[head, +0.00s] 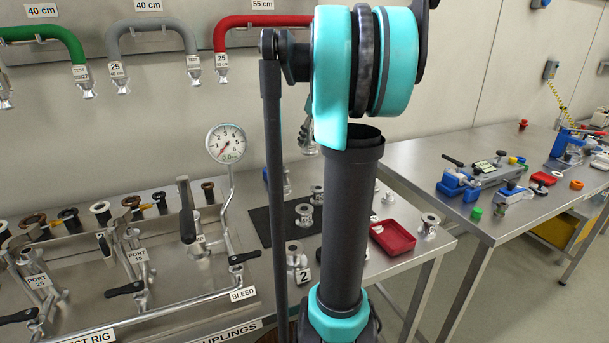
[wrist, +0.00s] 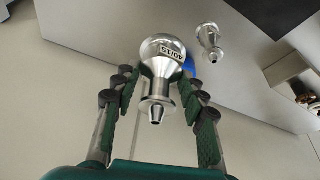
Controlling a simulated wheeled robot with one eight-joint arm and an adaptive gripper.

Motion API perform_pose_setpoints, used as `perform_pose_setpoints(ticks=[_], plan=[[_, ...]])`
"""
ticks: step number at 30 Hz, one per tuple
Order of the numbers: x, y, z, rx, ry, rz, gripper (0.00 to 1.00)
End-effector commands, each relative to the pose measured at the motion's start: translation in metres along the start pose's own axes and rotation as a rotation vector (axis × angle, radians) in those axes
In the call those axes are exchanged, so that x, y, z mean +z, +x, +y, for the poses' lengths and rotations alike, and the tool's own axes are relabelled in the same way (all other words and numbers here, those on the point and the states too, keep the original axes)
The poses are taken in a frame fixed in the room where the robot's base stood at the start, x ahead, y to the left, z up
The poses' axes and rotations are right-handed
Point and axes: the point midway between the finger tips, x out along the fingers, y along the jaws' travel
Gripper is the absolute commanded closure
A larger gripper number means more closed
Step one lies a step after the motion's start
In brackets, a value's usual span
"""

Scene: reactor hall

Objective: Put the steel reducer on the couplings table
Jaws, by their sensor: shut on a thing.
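My gripper (wrist: 158,88) is shut on a shiny steel reducer (wrist: 157,100) in the wrist view. My gripper and the held reducer are not visible in the head view.
The couplings table bears a red tray (head: 392,238), steel fittings (head: 429,226) and a dark mat (head: 262,222). The test rig (head: 100,270) with a gauge (head: 226,143) fills its left. Another steel fitting (wrist: 209,42) shows in the wrist view. A second table (head: 480,215) stands right.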

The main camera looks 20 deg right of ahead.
Motion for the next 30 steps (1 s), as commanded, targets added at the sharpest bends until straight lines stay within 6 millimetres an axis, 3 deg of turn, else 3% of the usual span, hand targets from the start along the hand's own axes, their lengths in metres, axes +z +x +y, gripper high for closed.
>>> perform_pose_setpoints(ticks=[6,10,24,30], plan=[[0.020,0.050,0.000,0.000,0.000,0.000,0.96],[0.029,0.071,0.000,0.000,0.000,0.000,0.96],[0.048,0.116,0.000,0.000,0.000,0.000,0.96],[0.049,0.119,0.000,0.000,0.000,0.000,0.96]])
